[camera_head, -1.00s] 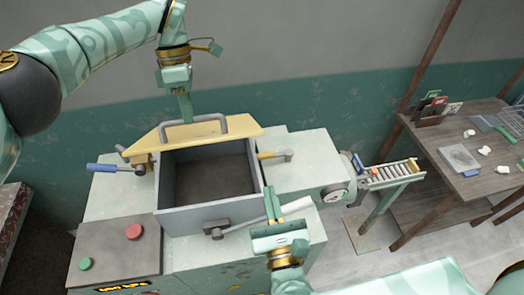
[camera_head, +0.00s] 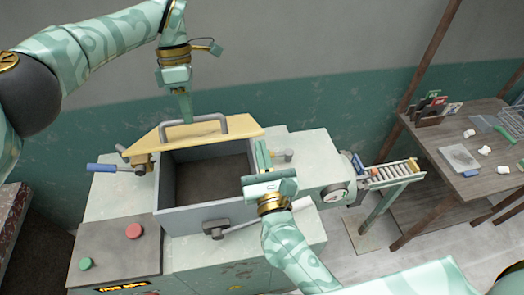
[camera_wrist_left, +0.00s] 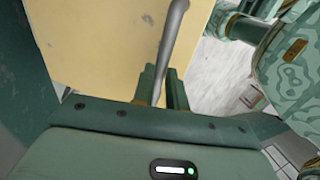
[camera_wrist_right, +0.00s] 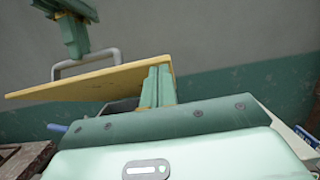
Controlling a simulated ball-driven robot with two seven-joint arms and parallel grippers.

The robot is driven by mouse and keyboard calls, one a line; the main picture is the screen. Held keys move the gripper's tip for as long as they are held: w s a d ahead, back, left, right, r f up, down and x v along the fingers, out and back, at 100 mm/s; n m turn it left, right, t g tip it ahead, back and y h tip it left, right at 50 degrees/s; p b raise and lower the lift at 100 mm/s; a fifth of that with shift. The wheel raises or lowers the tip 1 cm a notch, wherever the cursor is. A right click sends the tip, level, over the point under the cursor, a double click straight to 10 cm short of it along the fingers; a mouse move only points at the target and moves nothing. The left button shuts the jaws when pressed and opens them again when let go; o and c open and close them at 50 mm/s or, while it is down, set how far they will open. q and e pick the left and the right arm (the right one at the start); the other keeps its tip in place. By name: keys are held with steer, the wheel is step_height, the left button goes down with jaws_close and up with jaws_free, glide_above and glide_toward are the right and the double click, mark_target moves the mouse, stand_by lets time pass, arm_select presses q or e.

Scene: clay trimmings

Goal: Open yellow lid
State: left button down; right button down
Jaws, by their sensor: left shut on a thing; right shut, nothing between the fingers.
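The yellow lid (camera_head: 158,143) stands raised and tilted back along the far edge of the grey box opening (camera_head: 184,222) on the machine. The lid's grey handle (camera_head: 222,117) is on its upper face. My left gripper (camera_head: 186,119) is shut on the handle, and the handle bar (camera_wrist_left: 172,40) runs between its fingers in the left wrist view. My right gripper (camera_head: 262,152) is shut and empty over the right edge of the opening. In the right wrist view its closed fingers (camera_wrist_right: 157,84) show in front of the lid (camera_wrist_right: 95,80).
A blue-handled lever (camera_head: 104,167) is left of the opening. A grey lever (camera_head: 218,230) lies at the front, partly hidden by my right gripper. A control panel has a red button (camera_head: 134,231) and green button (camera_head: 86,263). A roller chute (camera_head: 392,174) and wooden table (camera_head: 440,150) stand right.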

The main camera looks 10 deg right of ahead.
arm_select(q)
steer(key=shift+w+a+f, duration=0.15)
steer(key=shift+f, duration=0.1)
arm_select(e)
steer(key=shift+w+r, duration=0.25)
steer(key=shift+r, duration=0.25)
steer(key=shift+w+r, duration=0.25)
steer(key=shift+r, duration=0.2)
arm_select(q)
steer(key=c, duration=1.7)
jaws_free()
steer(key=o, duration=0.3)
steer(key=shift+w+f, duration=0.1)
steer(key=shift+w, duration=0.3)
arm_select(e)
steer(key=shift+w+d+f, duration=0.1)
steer(key=shift+w+f, duration=0.1)
steer(key=shift+w, duration=0.2)
